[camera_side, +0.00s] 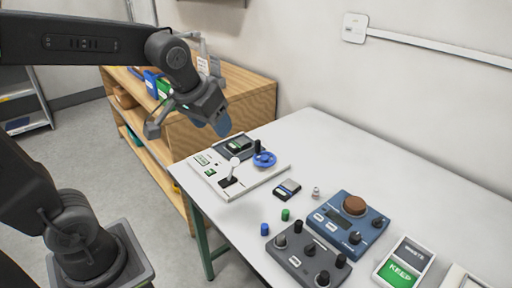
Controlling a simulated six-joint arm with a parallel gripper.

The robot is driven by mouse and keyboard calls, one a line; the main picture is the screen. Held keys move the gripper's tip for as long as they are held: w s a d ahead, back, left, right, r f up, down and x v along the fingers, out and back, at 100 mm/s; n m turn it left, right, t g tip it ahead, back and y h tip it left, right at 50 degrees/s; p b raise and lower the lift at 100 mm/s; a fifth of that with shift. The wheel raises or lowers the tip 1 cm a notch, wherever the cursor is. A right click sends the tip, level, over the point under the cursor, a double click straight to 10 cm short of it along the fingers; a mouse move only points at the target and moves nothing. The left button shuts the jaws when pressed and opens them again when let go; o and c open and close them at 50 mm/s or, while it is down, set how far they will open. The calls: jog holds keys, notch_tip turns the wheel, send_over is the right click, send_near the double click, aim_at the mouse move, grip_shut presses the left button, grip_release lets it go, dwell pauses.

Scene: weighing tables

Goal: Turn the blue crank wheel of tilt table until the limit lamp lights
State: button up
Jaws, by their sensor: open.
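The blue crank wheel (264,160) sits on the right part of a white-based device (255,180) at the left end of the table, a dark knob standing at its edge. The device also carries a dark panel (238,145) and a white lever (232,171). I cannot tell which part is the limit lamp or whether it is lit. My gripper (185,128) hangs above and to the left of the device, apart from the wheel. It is open, and its jaws are partly hidden by the view angle. I see nothing held between them.
A blue box with a brown round top (340,221) and a dark grey knob box (302,256) stand to the right. Small green (285,214) and blue (264,229) pieces lie nearby. A wooden shelf (240,99) stands behind. The table's back strip is clear.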

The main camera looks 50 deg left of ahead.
jog(key=w+a+f+n, duration=0.1)
jog(key=w+a, duration=0.1)
jog(key=w, duration=0.2)
jog(key=w+a+f+n, duration=0.1)
jog(key=w+a+f, duration=0.1)
jog(key=w, duration=0.3)
jog(key=w+a+f+n+g+y, duration=0.1)
jog(key=w+a, duration=0.1)
jog(key=w, duration=0.3)
jog(key=shift+a+f+n, duration=0.2)
jog(key=shift+f+n, duration=0.05)
jog(key=shift+n, duration=0.05)
jog(key=shift+c, duration=0.6)
jog(key=n+y, duration=0.1)
jog(key=n, duration=0.2)
send_near(258, 141)
jog(key=shift+g, duration=0.4)
jog(key=x, duration=1.2)
jog(key=shift+w, duration=0.3)
jog(key=shift+r, duration=0.1)
jog(key=shift+c, duration=0.3)
grip_shut()
